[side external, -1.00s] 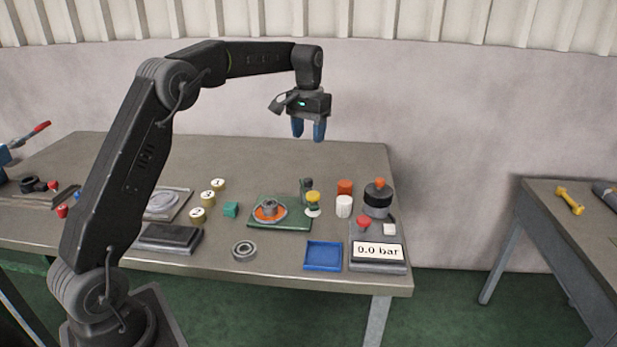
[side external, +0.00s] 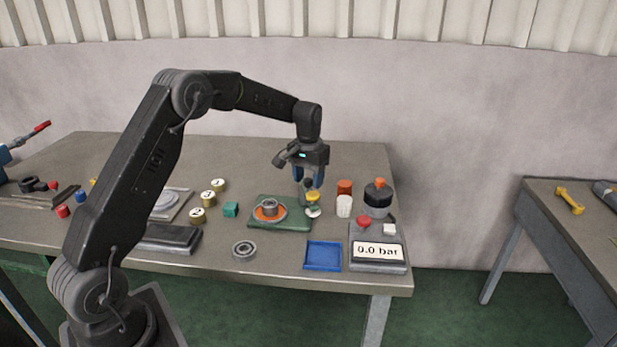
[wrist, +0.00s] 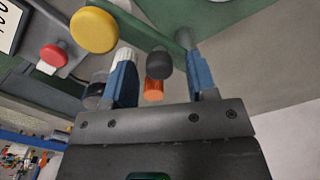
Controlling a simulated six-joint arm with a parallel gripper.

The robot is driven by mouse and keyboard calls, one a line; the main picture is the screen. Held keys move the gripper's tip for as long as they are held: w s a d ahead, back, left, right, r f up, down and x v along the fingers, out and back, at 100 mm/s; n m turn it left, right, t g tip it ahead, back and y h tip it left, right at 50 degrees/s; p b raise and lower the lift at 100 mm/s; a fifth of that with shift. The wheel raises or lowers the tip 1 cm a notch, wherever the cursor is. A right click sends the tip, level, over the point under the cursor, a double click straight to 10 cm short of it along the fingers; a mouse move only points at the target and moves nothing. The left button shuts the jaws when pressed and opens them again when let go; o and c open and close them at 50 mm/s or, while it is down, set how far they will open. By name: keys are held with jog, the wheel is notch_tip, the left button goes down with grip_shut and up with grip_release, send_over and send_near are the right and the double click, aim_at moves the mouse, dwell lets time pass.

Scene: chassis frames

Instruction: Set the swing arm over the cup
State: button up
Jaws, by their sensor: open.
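The green base plate (side external: 262,221) lies on the bench, with an orange ring (side external: 262,215) around a grey cup-like piece (side external: 269,203). What looks like the swing arm stands at the plate's right end: a dark upright knob with a yellow round cap (side external: 313,197) beside it and a white disc below. The cap (wrist: 95,30) also shows in the wrist view. My gripper (side external: 308,182) is open, pointing down over the dark knob. In the wrist view the dark knob (wrist: 160,63) appears between the blue fingers, apart from both. The cup is not clearly seen there.
Close to the right stand a white cylinder (side external: 344,206), an orange cylinder (side external: 345,187) and a black canister (side external: 378,196). A bearing (side external: 244,250) and teal cube (side external: 231,209) sit left.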

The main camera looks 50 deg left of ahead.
jog(key=shift+c, duration=0.5)
grip_shut()
jog(key=shift+s+m, duration=0.1)
jog(key=shift+m, duration=0.2)
jog(key=shift+s+a+m, duration=0.4)
jog(key=shift+a+m, duration=0.45)
jog(key=shift+m, duration=1.6)
jog(key=shift+s+a+m, duration=0.4)
jog(key=shift+a+m, duration=0.4)
jog(key=shift+m, duration=1.6)
jog(key=shift+s+a+m, duration=0.4)
jog(key=shift+a+m, duration=0.45)
jog(key=shift+m, duration=1.6)
